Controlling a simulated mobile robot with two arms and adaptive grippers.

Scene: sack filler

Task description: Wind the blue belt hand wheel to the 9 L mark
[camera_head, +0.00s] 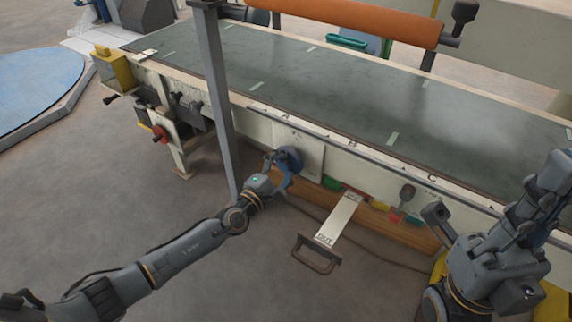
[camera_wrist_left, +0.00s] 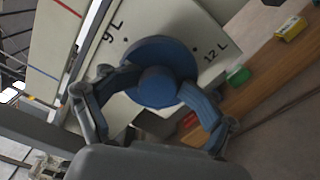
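The blue belt hand wheel (camera_wrist_left: 165,58) sits on a pale plate (camera_head: 312,151) on the side of the conveyor. It also shows in the head view (camera_head: 291,157), partly behind my gripper. In the left wrist view, the 9 L mark (camera_wrist_left: 113,33) is at the wheel's upper left and the 12 L mark (camera_wrist_left: 216,53) at its right. My left gripper (camera_wrist_left: 158,88) faces the wheel, its fingers closed in on both sides of the round hub. It also shows in the head view (camera_head: 279,170). No pointer on the wheel is clear. My right arm is folded at the right; its fingers are unclear.
The conveyor's green belt (camera_head: 330,85) runs across the back. A grey post (camera_head: 217,95) stands left of the wheel, close to my left arm. Coloured blocks lie on a wooden ledge (camera_head: 385,220). Open floor is at front.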

